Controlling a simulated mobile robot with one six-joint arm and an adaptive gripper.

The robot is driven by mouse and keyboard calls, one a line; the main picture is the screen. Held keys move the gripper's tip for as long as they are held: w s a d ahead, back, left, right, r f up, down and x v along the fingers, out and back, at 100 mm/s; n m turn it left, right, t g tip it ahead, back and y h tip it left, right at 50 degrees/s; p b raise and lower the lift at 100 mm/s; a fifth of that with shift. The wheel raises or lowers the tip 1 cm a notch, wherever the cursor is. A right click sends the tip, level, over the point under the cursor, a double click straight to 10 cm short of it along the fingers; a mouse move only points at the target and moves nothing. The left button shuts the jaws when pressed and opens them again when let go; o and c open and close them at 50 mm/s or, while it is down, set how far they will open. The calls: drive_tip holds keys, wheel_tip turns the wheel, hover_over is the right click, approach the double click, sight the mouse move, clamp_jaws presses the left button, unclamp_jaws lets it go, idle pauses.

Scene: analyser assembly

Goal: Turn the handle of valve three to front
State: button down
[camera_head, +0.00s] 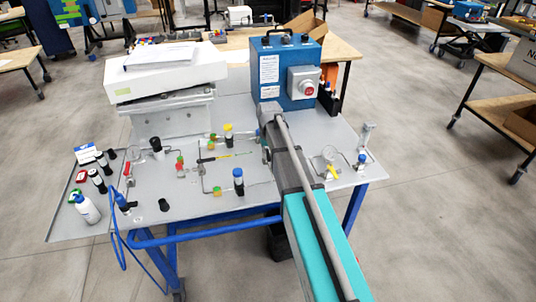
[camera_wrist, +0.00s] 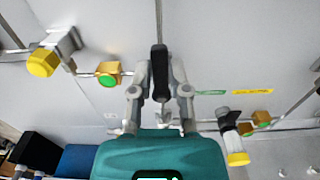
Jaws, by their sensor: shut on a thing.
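In the wrist view, my gripper (camera_wrist: 160,68) is shut on a black valve handle (camera_wrist: 159,82). One finger lies on each side of the handle, which runs up and down the picture. A thin metal pipe leads away from it at the top. I cannot read a number on this valve. In the head view, my arm reaches over the right half of the grey analyser panel (camera_head: 262,205), and the arm hides the gripped handle and the fingers.
Beside the gripper are a green-faced fitting (camera_wrist: 109,79), a yellow-capped part (camera_wrist: 42,62) and another yellow-capped part (camera_wrist: 236,150). A blue box (camera_head: 275,75) stands behind my arm. A white unit (camera_head: 165,75) stands at the back left. A white bottle (camera_head: 88,209) stands front left.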

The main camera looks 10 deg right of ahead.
drive_tip(key=c, duration=0.6)
unclamp_jaws()
drive_tip(key=shift+a+m, duration=0.1)
drive_tip(key=shift+m, duration=0.2)
